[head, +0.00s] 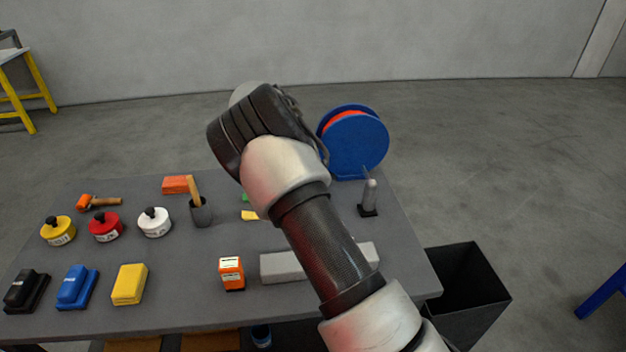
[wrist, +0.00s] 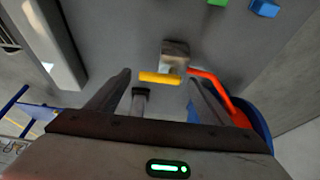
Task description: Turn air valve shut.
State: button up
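The air valve shows in the wrist view as a small metal block (wrist: 175,54) with a yellow lever (wrist: 158,78) lying crosswise in the picture. A red hose (wrist: 212,88) runs from beside it toward the lower right. My gripper (wrist: 159,75) is open. Its two dark fingers stand on either side of the yellow lever, with gaps visible at both lever ends. I cannot tell how far the fingertips are above or from the lever. In the head view my arm covers the valve and my gripper.
A blue hose reel (head: 362,148) stands at the grey table's (head: 190,295) far right. A small grey post (head: 369,192) is nearby. A pale bar (head: 283,267) and orange box (head: 231,272) lie in front. Several pots and blocks fill the left. A black bin (head: 470,290) stands right.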

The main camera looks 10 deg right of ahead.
jog(key=v, duration=1.7)
jog(key=shift+a+r+p, duration=0.15)
jog(key=shift+p, duration=0.3)
